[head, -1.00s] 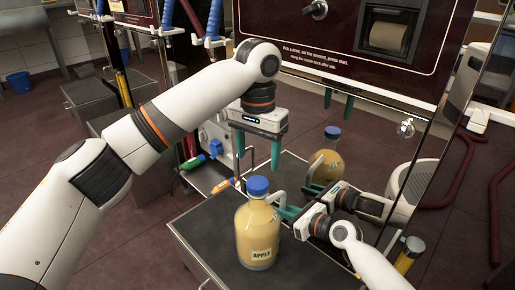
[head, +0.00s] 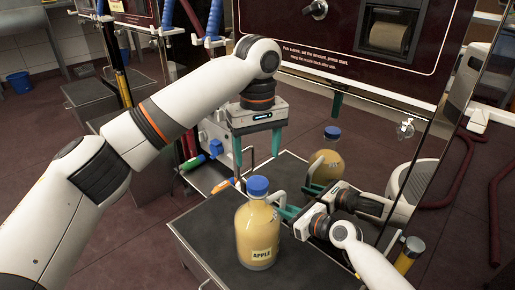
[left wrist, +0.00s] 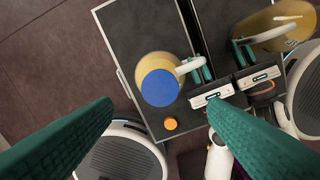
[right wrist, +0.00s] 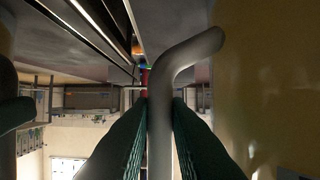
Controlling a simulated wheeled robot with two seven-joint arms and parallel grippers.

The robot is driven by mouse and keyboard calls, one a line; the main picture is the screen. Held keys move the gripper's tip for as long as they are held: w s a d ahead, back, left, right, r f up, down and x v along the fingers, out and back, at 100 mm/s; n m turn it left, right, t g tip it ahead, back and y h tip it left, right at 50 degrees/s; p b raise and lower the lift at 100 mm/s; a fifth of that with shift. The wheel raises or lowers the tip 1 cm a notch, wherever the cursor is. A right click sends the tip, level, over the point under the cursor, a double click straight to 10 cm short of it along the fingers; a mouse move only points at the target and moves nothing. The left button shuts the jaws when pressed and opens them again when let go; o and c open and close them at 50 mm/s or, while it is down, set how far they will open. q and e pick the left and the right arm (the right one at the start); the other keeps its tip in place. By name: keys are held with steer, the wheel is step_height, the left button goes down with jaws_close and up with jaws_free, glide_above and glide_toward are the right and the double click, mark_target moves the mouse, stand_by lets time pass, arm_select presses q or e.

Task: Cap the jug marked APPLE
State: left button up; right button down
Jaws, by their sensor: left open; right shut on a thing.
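The APPLE jug (head: 257,238), clear with yellow liquid, stands upright on the dark shelf. A blue cap (head: 257,186) sits on its mouth; I cannot tell how tightly. The cap also shows from above in the left wrist view (left wrist: 159,88). My left gripper (head: 257,160) is open and empty above the jug, fingers pointing down. My right gripper (head: 291,214) is shut on the jug's handle, at the jug's right side. The grey handle (right wrist: 161,110) lies between its fingers in the right wrist view.
A small orange disc (left wrist: 170,124) lies beside the APPLE jug in the left wrist view. The dispenser panel (head: 350,50) rises behind. The shelf (head: 205,225) is bare left of the APPLE jug.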

mark_target(258, 182)
arm_select(q)
step_height(258, 182, down, 8)
steer(key=shift+f, duration=0.1)
stand_by(0.4)
steer(key=c, duration=1.1)
